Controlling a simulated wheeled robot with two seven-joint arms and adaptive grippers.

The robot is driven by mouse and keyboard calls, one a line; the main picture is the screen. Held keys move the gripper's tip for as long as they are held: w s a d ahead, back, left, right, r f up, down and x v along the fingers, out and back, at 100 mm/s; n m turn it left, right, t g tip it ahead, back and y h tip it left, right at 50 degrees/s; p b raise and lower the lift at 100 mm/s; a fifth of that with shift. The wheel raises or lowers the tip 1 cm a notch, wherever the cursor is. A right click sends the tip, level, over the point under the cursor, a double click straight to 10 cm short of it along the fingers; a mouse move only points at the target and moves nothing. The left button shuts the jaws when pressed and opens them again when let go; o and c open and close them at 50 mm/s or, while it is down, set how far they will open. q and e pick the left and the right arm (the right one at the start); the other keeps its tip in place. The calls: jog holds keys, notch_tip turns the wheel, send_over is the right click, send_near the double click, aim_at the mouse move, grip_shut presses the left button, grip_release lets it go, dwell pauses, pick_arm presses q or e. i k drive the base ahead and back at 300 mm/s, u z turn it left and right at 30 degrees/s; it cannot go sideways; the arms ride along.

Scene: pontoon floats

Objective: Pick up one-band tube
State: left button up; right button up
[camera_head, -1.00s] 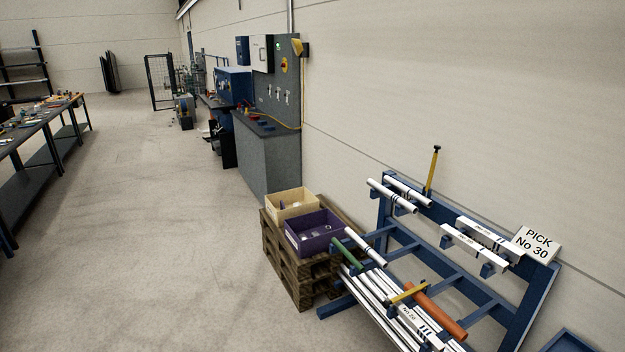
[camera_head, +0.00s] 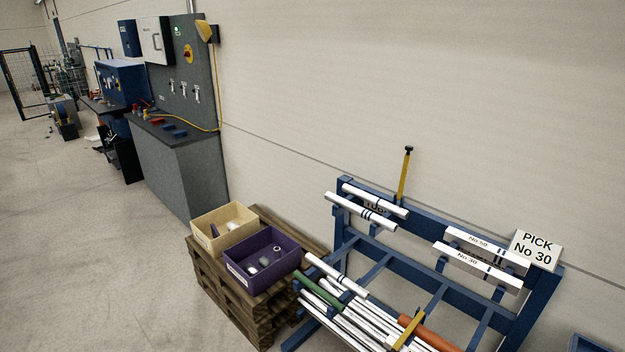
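A blue rack (camera_head: 395,252) at the lower right holds white tubes on pegs. On its upper right, the front white piece marked "No 30" (camera_head: 477,268) shows what looks like one dark band near its right end. Behind it is a similar piece marked "No 50" (camera_head: 488,248), partly hidden. On the upper left are two white tubes; the front one (camera_head: 358,212) shows dark bands near its right end. A banded white tube (camera_head: 335,275) lies lower down. Band counts are hard to tell at this size. Neither of my grippers is in view.
A sign reading "PICK No 30" (camera_head: 537,250) is at the rack's right. Several white tubes, a green tube (camera_head: 318,292) and an orange tube (camera_head: 430,335) lie low on the rack. A cream bin (camera_head: 222,240) and purple bin (camera_head: 265,276) stand on pallets (camera_head: 235,308) left of it. Open floor lies left.

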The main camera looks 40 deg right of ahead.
aim_at(385, 206)
jog(key=z, duration=0.4)
jog(key=i, duration=1.9)
jog(key=z, duration=0.8)
